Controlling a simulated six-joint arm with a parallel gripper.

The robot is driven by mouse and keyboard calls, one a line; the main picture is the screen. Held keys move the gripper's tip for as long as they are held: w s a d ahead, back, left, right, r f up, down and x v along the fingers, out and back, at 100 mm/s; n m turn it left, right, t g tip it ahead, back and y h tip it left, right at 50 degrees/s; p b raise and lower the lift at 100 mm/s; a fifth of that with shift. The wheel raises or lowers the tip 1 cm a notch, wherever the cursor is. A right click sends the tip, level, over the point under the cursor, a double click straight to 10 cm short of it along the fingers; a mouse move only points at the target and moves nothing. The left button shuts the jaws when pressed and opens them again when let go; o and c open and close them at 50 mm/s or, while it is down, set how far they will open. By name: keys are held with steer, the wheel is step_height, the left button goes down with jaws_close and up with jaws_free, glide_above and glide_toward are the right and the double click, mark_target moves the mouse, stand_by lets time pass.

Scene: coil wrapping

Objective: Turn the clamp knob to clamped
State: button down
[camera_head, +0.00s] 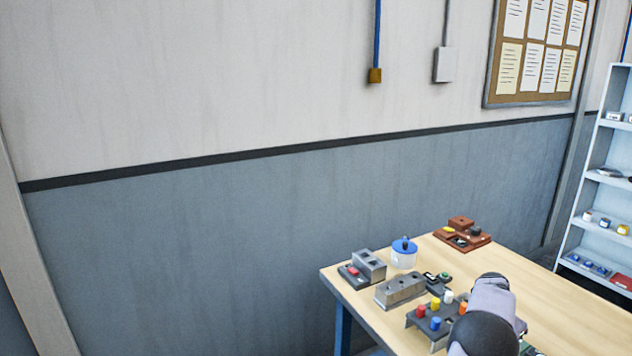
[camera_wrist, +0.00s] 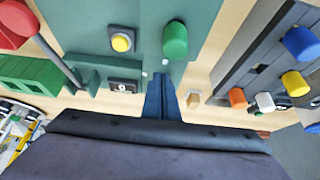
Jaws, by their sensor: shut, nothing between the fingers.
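In the wrist view a green round knob (camera_wrist: 175,40) stands on a teal panel (camera_wrist: 205,12), with a small white mark on the panel near it. No label names it as the clamp knob, and I cannot tell its setting. My gripper (camera_wrist: 161,78) is shut and empty, its dark blue fingers together just below the green knob in the picture and apart from it. In the head view my arm hides the gripper and most of the panel.
A dark rack (camera_wrist: 228,83) with orange, white, yellow and blue pegs stands to the right in the wrist view. A red round part (camera_wrist: 15,22) and a green block (camera_wrist: 30,75) are at left. In the head view a blue-lidded tub (camera_head: 403,258) and grey blocks crowd the table's left end.

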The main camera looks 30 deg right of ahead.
steer(key=shift+s+d+r, duration=0.1)
steer(key=shift+s+d, duration=0.05)
steer(key=shift+s, duration=0.25)
steer(key=shift+a+b, duration=0.2)
steer(key=shift+b, duration=0.4)
steer(key=shift+s+a, duration=0.1)
steer(key=shift+a, duration=0.05)
steer(key=shift+r+p, duration=1.95)
steer(key=shift+r, duration=0.95)
